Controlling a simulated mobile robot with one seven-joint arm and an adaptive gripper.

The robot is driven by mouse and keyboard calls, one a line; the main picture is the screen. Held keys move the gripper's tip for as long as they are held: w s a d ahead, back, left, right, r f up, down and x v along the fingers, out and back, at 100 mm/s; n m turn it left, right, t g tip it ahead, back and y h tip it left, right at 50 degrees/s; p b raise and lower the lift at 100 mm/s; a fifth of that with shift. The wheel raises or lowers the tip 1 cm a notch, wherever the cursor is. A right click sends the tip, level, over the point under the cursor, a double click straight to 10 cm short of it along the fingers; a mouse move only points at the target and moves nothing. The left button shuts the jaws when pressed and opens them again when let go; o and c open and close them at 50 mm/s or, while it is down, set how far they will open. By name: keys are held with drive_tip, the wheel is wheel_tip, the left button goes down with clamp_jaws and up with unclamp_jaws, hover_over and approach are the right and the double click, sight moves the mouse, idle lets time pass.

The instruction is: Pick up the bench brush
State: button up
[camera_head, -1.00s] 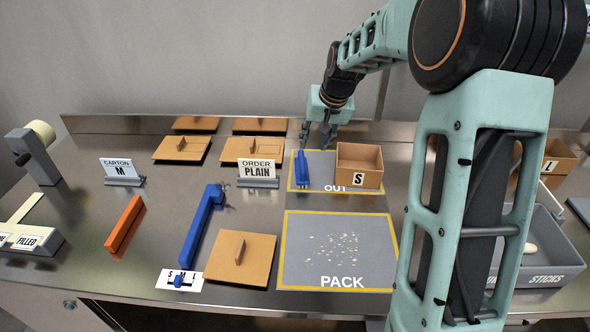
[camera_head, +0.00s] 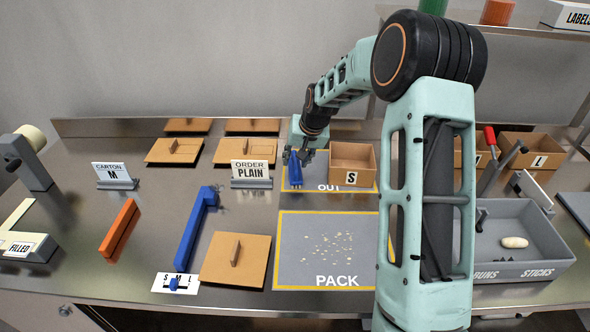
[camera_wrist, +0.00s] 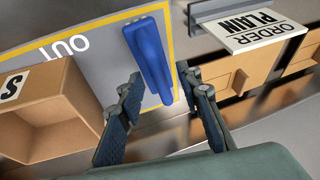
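In the wrist view the blue piece (camera_wrist: 148,52) extends between and beyond the fingertips. My gripper (camera_head: 300,156) is over its far end. In the wrist view my gripper (camera_wrist: 159,75) is open, with one finger on each side of the blue piece and gaps visible. Whether its lower side touches the mat is hidden.
An open S carton (camera_head: 353,165) stands close beside the blue piece. The ORDER PLAIN sign (camera_head: 251,172) stands on the other side. The PACK mat (camera_head: 300,270) holds scattered crumbs. A longer blue tool (camera_head: 195,230) and an orange bar (camera_head: 119,230) lie left. A grey bin (camera_head: 520,268) is right.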

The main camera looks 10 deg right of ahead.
drive_tip(key=shift+f, duration=0.2)
drive_tip(key=shift+c, duration=0.5)
clamp_jaws()
drive_tip(key=shift+w+r, duration=0.1)
drive_tip(key=shift+r, duration=0.05)
